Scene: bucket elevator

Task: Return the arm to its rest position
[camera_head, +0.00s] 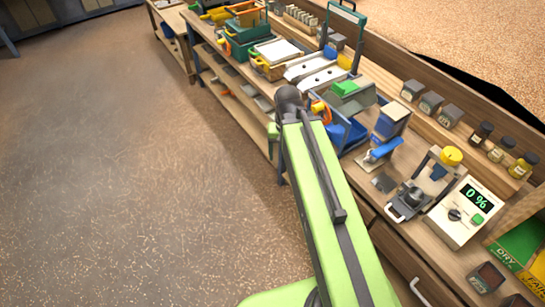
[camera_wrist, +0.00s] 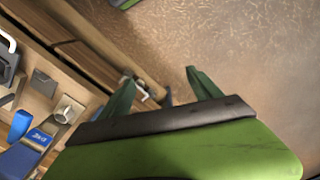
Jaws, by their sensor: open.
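My green arm reaches from the bottom of the head view up to the front edge of the workbench (camera_head: 240,112). My gripper is mostly hidden behind the arm there. In the wrist view my gripper (camera_wrist: 163,88) shows two dark green fingers spread apart with nothing between them. The fingers hang over the front edge of the bench, with brown floor beyond. The arm's end looks close to a blue bin (camera_head: 352,133) on the bench; I cannot tell whether they touch.
A green block (camera_head: 344,88) and a teal crate (camera_head: 247,45) are farther along. Open floor (camera_head: 120,180) fills the left.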

